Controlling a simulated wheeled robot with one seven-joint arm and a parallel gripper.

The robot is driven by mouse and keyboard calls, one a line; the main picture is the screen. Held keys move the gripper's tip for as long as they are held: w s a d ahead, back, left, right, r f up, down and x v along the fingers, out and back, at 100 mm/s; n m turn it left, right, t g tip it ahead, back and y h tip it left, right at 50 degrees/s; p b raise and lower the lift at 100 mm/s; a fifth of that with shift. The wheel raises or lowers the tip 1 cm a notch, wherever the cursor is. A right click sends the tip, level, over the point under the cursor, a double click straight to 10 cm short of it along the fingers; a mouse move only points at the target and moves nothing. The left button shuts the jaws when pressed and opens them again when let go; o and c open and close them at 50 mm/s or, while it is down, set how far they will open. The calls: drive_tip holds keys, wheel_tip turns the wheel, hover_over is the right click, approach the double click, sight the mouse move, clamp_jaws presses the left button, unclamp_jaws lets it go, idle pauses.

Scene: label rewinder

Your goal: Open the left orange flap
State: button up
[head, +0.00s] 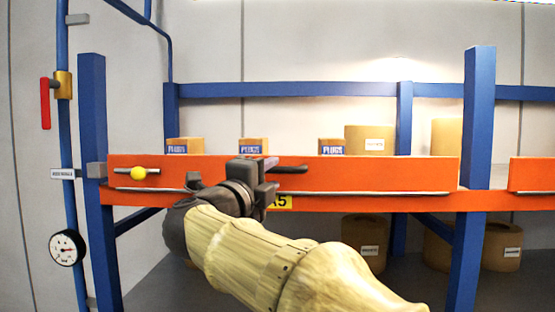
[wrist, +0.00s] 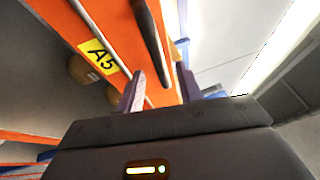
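The left orange flap (head: 380,172) is a long upright panel on the blue rack in the head view, and it looks shut. Its dark bar handle (head: 292,169) is near the middle of the panel, partly hidden by my gripper. A latch with a yellow knob (head: 138,173) is at the flap's left end. My gripper (head: 268,176) is in front of the flap at the handle's left end. In the wrist view my gripper (wrist: 162,74) has its purple fingers apart, with the handle (wrist: 152,45) ahead, its near end between them in the picture. Contact cannot be told.
Blue posts (head: 479,125) flank the flap. Small PLUGS boxes (head: 253,145) stand behind it, and brown rolls (head: 365,240) sit below. A yellow A5 label (wrist: 98,56) is on the orange beam. A blue pipe with a red-handled valve (head: 45,103) and gauge (head: 66,248) stands left.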

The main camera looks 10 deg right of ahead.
sight(276, 172)
drive_tip(key=shift+p+x, duration=0.6)
drive_tip(key=shift+x, duration=1.3)
drive_tip(key=shift+s, duration=0.1)
drive_tip(key=shift+c, duration=0.3)
clamp_jaws()
